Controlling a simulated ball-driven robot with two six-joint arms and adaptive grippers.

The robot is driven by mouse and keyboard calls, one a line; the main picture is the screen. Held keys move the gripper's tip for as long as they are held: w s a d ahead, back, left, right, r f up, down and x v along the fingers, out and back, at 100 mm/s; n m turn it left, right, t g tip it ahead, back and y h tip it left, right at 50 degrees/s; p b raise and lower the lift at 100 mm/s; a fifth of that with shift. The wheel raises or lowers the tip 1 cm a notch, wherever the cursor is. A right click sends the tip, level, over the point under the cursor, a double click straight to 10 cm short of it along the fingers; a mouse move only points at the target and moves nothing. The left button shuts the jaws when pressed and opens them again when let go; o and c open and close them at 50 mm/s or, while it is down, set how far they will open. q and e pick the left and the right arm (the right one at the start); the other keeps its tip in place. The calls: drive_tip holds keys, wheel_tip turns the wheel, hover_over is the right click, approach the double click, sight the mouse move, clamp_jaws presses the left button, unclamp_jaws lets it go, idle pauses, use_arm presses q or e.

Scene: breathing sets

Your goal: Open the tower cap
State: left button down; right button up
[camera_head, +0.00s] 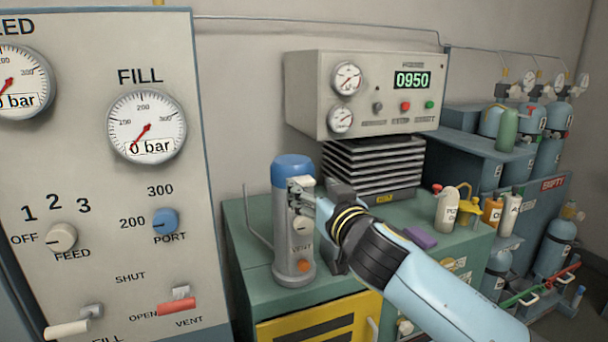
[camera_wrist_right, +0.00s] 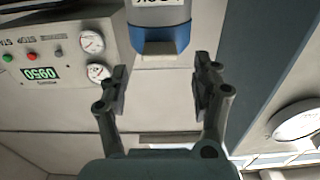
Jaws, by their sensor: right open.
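The tower (camera_head: 288,225) is a grey upright cylinder with a domed blue cap (camera_head: 293,166) seated on top. The blue cap (camera_wrist_right: 180,38) is beyond the fingertips there. I cannot tell whether anything touches. My left gripper is out of view.
The tower stands on a green bench (camera_head: 255,265). A gauge panel (camera_head: 100,230) with knobs and levers is at left.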

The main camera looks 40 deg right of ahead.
sight(307, 182)
drive_tip(key=x, duration=0.5)
drive_tip(key=shift+w+p, duration=0.2)
drive_tip(key=shift+p, duration=0.15)
clamp_jaws()
